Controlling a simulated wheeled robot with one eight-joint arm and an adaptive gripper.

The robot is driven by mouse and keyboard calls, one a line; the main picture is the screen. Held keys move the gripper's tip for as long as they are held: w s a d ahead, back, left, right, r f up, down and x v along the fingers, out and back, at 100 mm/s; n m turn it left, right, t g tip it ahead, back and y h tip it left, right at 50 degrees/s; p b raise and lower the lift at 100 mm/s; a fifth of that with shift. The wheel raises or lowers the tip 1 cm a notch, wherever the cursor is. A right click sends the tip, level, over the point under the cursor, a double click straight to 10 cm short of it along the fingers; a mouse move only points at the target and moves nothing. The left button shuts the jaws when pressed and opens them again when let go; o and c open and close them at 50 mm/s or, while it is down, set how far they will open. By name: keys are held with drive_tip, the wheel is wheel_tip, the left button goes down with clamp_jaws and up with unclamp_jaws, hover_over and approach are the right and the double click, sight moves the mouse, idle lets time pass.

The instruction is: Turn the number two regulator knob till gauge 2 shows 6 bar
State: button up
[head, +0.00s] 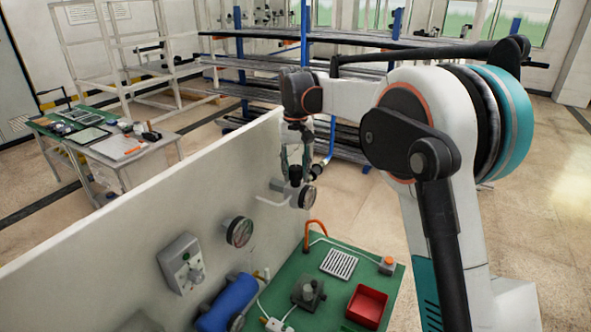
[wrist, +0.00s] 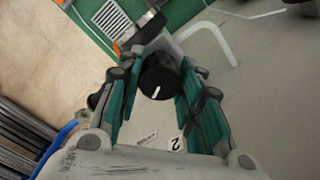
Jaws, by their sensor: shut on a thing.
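The number two regulator knob (wrist: 160,76) is black with a white pointer line and sits between my gripper's fingers in the wrist view. A label with a 2 (wrist: 175,144) is on the panel beside it. My gripper (wrist: 155,92) is shut on the knob; in the head view my gripper (head: 297,172) is at the far part of the pale panel and hides the knob. A round gauge (head: 307,197) sits just below my gripper, seen at a slant; its reading is too small to tell. In the wrist view this gauge seems to show only edge-on (wrist: 142,32).
Nearer on the panel (head: 110,240) are another gauge (head: 239,231) and a grey regulator box (head: 181,262). A blue cylinder (head: 228,301) lies below. The green bench top (head: 345,290) holds a red tray (head: 367,306) and a white vent grille (head: 339,264). A pale bent pipe (wrist: 218,38) runs near the knob.

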sight(296, 168)
idle(0.4)
drive_tip(key=o, duration=1.1)
drive_tip(key=shift+r, duration=0.1)
wheel_tip(296, 168, up, 12)
drive_tip(key=shift+f, duration=0.1)
